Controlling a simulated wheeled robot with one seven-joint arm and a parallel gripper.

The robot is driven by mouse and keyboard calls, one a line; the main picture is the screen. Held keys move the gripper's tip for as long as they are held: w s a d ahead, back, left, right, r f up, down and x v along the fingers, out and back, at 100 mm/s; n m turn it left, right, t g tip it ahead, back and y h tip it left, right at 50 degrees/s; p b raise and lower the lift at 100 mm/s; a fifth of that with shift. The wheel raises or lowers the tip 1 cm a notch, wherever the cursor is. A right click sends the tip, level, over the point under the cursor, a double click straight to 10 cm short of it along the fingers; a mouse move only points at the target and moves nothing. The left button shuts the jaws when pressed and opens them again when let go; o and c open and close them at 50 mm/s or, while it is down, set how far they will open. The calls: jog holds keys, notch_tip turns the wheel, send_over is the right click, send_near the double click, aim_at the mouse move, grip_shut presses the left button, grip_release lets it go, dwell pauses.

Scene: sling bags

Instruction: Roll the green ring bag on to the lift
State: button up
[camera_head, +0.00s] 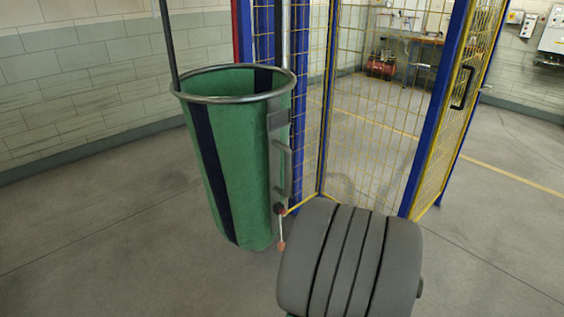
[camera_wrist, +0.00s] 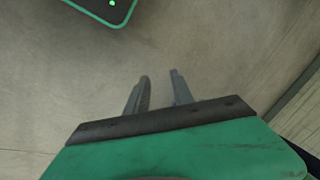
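The green ring bag (camera_head: 245,150) stands upright left of centre in the head view. It has dark vertical stripes, a round metal ring at its open top and a grey handle (camera_head: 286,168) on its right side. Its base is low, near the floor; contact cannot be told. A cage with blue posts and yellow mesh (camera_head: 375,120), apparently the lift, stands behind and right of it. My gripper (camera_wrist: 158,90) shows in the wrist view with its two fingers apart and bare floor between them. The bag is not clearly identifiable there. My gripper is not clearly seen in the head view.
A mesh panel with a black handle (camera_head: 463,88) forms the cage's right side. A small orange-tipped rod (camera_head: 281,225) hangs beside the bag. A block wall (camera_head: 90,80) runs along the left. Floor (camera_head: 110,240) is clear at left and right. A red machine (camera_head: 382,66) sits far back.

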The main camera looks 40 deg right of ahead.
aim_at(290, 165)
jog(key=w+d+r+n+t+h, duration=0.1)
jog(key=w+d+r+n+t, duration=0.15)
jog(key=w+d+t, duration=0.45)
jog(key=w+d+r+n+t+h, duration=0.1)
jog(key=w+r+t, duration=0.1)
jog(key=r, duration=0.5)
jog(key=w+d+r+n+t+h, duration=0.1)
jog(key=w+d+r+n+t, duration=0.1)
jog(key=r, duration=0.4)
jog(key=w+d+r+n+t+h, duration=0.1)
jog(key=w+d+r+t, duration=0.1)
jog(key=w+r, duration=0.4)
jog(key=shift+r+t, duration=0.8)
jog(key=shift+w+r+n+h, duration=0.15)
jog(key=shift+w+n+h, duration=0.1)
jog(key=shift+w+h, duration=0.15)
jog(key=w, duration=0.2)
jog(key=w+p, duration=0.1)
jog(key=w, duration=0.1)
jog(key=w+d+p, duration=0.1)
jog(key=w, duration=0.2)
jog(key=shift+d, duration=0.1)
jog(key=shift+c, duration=0.4)
grip_shut()
